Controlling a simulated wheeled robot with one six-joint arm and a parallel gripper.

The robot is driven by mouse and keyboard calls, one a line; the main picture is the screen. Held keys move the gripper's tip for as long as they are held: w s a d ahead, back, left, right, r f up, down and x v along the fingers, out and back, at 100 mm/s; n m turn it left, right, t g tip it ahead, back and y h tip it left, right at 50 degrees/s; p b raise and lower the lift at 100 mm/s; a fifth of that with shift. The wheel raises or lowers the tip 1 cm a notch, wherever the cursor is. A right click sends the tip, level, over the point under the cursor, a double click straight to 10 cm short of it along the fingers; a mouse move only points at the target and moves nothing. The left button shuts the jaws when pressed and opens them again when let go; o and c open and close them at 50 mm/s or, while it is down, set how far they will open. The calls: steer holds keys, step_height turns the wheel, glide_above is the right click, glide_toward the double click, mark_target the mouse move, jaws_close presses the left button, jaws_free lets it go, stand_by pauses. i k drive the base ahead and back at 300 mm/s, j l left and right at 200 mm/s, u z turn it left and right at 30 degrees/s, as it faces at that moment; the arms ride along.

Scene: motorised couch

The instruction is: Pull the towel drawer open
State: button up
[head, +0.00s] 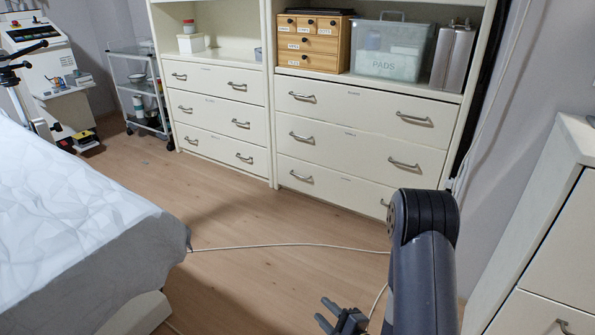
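Two cream cabinets stand against the back wall, each with three closed drawers. The left cabinet has a top drawer (215,82), a middle drawer (214,113) and a bottom drawer (217,147). The wider right cabinet has a top drawer (355,108), a middle drawer (346,146) and a bottom drawer (340,186). Each has two metal bar handles; my arm hides part of the right bottom drawer. The small labels are too small to read, so I cannot tell which is the towel drawer. My gripper (322,310) is open and empty, low over the floor, well in front of the drawers.
A couch (70,215) with a pale cover fills the left. A cable (290,245) crosses the wooden floor (255,220), which is otherwise clear before the cabinets. Another cream cabinet (545,235) stands close on the right. A trolley (145,95) is at the back left.

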mark_target(394, 162)
steer(key=i+l, duration=0.1)
steer(key=i, duration=0.55)
steer(key=i+u, duration=0.1)
steer(key=i, duration=0.55)
steer(key=i+l, duration=0.2)
steer(key=i, duration=0.45)
steer(key=i+l+u, duration=0.1)
steer(key=i, duration=0.55)
steer(key=i+l, duration=0.2)
steer(key=i, duration=0.45)
